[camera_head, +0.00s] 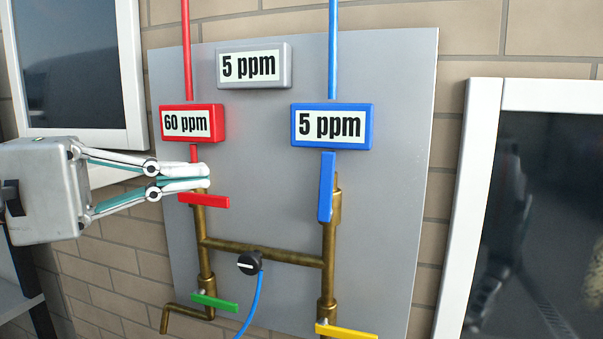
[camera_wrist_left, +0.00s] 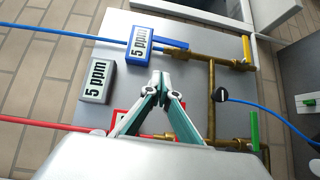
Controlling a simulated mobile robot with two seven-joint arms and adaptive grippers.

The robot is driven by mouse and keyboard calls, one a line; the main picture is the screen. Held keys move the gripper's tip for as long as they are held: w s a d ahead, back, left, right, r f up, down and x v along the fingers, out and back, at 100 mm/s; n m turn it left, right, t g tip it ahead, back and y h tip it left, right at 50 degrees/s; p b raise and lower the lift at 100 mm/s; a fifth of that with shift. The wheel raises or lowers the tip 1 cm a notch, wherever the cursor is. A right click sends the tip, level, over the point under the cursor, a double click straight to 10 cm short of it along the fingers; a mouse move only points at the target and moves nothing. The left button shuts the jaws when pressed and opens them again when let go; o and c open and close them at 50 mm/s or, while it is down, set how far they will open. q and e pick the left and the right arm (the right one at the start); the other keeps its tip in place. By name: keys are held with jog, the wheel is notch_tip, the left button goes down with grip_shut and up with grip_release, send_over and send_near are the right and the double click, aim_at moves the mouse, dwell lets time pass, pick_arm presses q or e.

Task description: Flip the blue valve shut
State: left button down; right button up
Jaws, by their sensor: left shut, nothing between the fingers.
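The blue valve handle (camera_head: 326,187) is upright, in line with its brass pipe, just under the blue 5 ppm display (camera_head: 332,126) on the right half of the grey panel. My left gripper (camera_head: 206,177) comes in from the left. Its fingers are shut and empty, in front of the red valve's pipe, just above the red handle and well to the left of the blue handle. In the left wrist view the shut fingertips (camera_wrist_left: 160,84) point toward the panel, and the blue display (camera_wrist_left: 140,40) lies beyond them. My right gripper is not in view.
The red handle (camera_head: 203,201) lies crosswise under the red 60 ppm display (camera_head: 187,123). Green (camera_head: 215,302) and yellow (camera_head: 346,331) handles lie crosswise lower down. A black knob (camera_head: 249,263) with a blue hose sits between the pipes. The grey panel (camera_head: 388,180) is clear right of the blue handle.

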pick_arm(q)
jog(key=shift+a, duration=0.15)
jog(key=p, duration=0.3)
send_near(326, 188)
jog(key=shift+w+d+r, duration=0.75)
jog(key=shift+w+d, duration=1.4)
jog(key=shift+d, duration=0.25)
jog(key=shift+s+d+r, duration=0.1)
jog(key=shift+d+r, duration=0.1)
